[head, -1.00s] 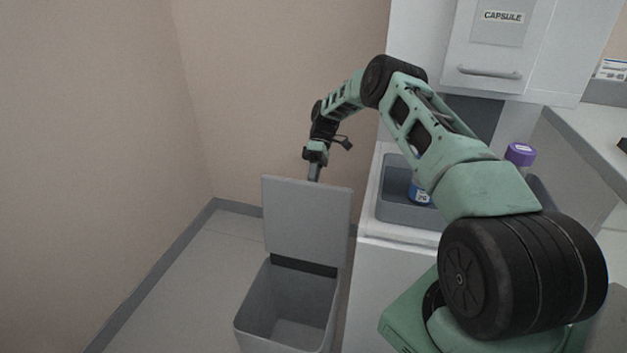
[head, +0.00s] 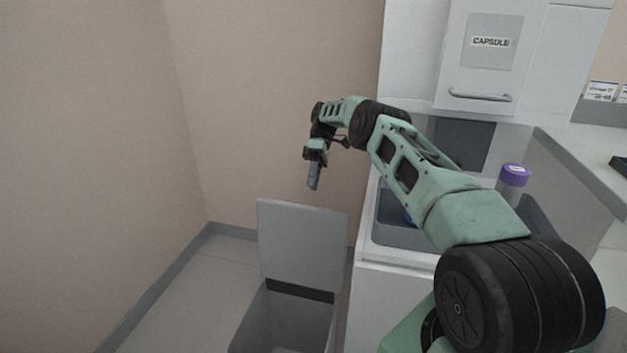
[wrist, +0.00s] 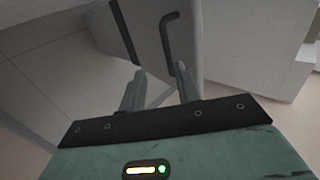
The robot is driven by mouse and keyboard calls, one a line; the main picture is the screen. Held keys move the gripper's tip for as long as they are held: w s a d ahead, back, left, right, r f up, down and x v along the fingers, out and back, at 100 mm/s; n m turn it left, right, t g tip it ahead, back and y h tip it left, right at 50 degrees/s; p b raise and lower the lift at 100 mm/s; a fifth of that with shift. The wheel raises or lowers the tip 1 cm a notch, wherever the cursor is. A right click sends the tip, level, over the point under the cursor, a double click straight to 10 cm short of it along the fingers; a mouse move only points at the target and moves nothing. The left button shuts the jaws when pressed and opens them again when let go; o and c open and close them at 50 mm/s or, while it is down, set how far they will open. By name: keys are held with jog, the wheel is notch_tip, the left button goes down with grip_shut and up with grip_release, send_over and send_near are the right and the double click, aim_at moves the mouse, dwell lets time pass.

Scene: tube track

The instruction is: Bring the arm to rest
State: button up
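My gripper (head: 313,178) hangs fingers-down at the end of my green and black arm. In the head view it is above and just behind the raised lid (head: 303,245) of the grey bin. In the wrist view the two fingers of my gripper (wrist: 160,73) stand apart with nothing between them. Beyond them is a grey panel with a dark bar handle (wrist: 168,42); I cannot tell for certain what it belongs to. My arm is bent at the elbow and reaches over the counter's left side.
The open grey bin (head: 290,322) stands on the floor beside the white counter (head: 395,262). A tube with a purple cap (head: 514,175) stands by the sink recess. A wall cabinet labelled CAPSULE (head: 490,42) hangs behind. The floor at left is clear.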

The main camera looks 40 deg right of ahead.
dwell(0.4)
jog(key=a+r+h, duration=0.1)
jog(key=a+r, duration=0.3)
jog(key=a, duration=0.6)
jog(key=a+r+h, duration=0.2)
jog(key=a+r, duration=0.3)
jog(key=a, duration=0.5)
jog(key=s+a+r+t+h, duration=0.1)
jog(key=s+a+r, duration=0.1)
jog(key=s+a, duration=0.3)
jog(key=s+a+r+h, duration=0.1)
jog(key=s+a+r, duration=0.15)
jog(key=a, duration=0.55)
jog(key=s+a+r+n+t+h, duration=0.1)
jog(key=s+a, duration=0.2)
jog(key=s, duration=0.4)
jog(key=s+a+r+t, duration=0.1)
jog(key=s+a, duration=0.3)
jog(key=s, duration=0.3)
jog(key=s+d+f+t, duration=0.2)
jog(key=s+f, duration=0.1)
jog(key=s, duration=1.4)
notch_tip(320, 180, up, 16)
jog(key=p, duration=1.5)
jog(key=shift+d+m+h+p, duration=0.25)
jog(key=shift+m+h+p, duration=0.05)
